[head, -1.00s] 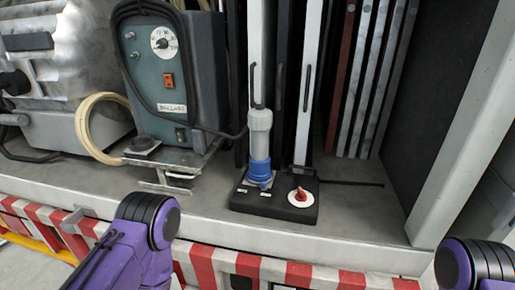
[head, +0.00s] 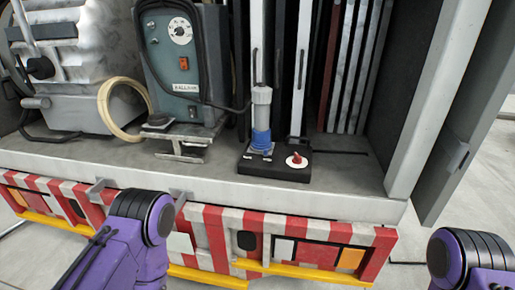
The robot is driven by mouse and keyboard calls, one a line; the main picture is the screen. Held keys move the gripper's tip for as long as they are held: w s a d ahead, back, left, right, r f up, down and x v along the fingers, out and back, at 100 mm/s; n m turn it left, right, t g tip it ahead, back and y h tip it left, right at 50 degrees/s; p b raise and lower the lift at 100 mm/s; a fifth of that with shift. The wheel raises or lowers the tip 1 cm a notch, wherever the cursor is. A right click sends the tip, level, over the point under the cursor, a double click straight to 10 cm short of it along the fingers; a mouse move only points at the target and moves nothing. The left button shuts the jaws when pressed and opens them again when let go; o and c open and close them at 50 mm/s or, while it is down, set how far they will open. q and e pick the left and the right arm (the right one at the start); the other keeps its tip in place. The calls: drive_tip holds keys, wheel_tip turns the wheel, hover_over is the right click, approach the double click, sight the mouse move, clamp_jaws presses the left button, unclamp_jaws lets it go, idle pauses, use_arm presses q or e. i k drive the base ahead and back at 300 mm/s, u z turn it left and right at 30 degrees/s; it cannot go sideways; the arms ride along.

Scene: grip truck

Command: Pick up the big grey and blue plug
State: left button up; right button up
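The big grey and blue plug (head: 261,118) stands upright on a black base box (head: 262,168) on the truck's grey bed. Its upper part is grey and its lower part is blue. A red and white rotary switch (head: 296,161) is on the same box, to the right of the plug. Nothing is holding the plug. Two purple arm links of mine show at the lower left and lower right edges, both short of the plug. Neither gripper is in view.
A teal-grey control unit (head: 180,60) with a dial, an orange switch and a black cable stands left of the plug. Upright panels stand behind. The red and white striped bumper (head: 215,232) edges the bed. A white post (head: 425,100) bounds the right.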

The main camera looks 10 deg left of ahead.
sight(262, 94)
drive_tip(key=z, duration=0.05)
drive_tip(key=k, duration=0.55)
drive_tip(key=u, duration=0.95)
drive_tip(key=i, duration=1.35)
drive_tip(key=z, duration=0.7)
